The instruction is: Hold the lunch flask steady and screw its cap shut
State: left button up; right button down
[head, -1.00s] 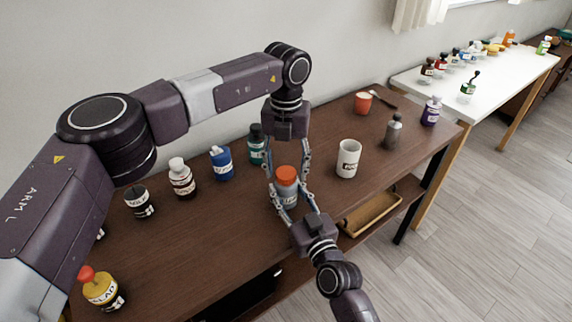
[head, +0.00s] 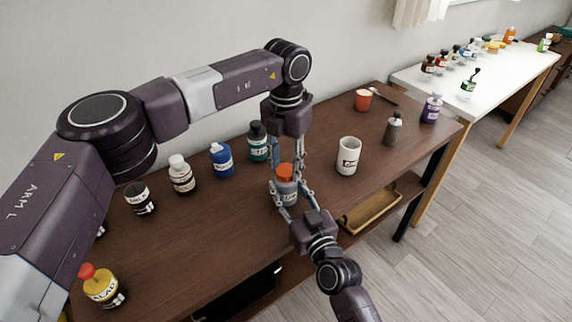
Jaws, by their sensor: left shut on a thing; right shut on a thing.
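The lunch flask (head: 287,193) is a grey jar with a label, standing upright on the dark wooden table (head: 215,240). Its orange-red cap (head: 285,171) sits on top; whether it is fully seated cannot be told. My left gripper (head: 286,170) comes down from above with its fingers on either side of the cap, shut on it. My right gripper (head: 287,197) reaches in from the front, with its fingers around the flask body, shut on it. The fingers hide parts of the flask's sides.
Green (head: 259,142), blue (head: 221,160) and white-capped (head: 181,174) bottles stand left of the flask. A white mug (head: 348,156), a grey bottle (head: 393,128) and an orange cup (head: 363,100) stand to the right. A yellow bottle (head: 101,287) is near the front left.

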pick_arm(q)
jog(key=o, duration=1.3)
jog(key=shift+r, duration=0.1)
jog(key=shift+r, duration=2.2)
jog(key=shift+c, duration=0.4)
jog(key=shift+r, duration=1.75)
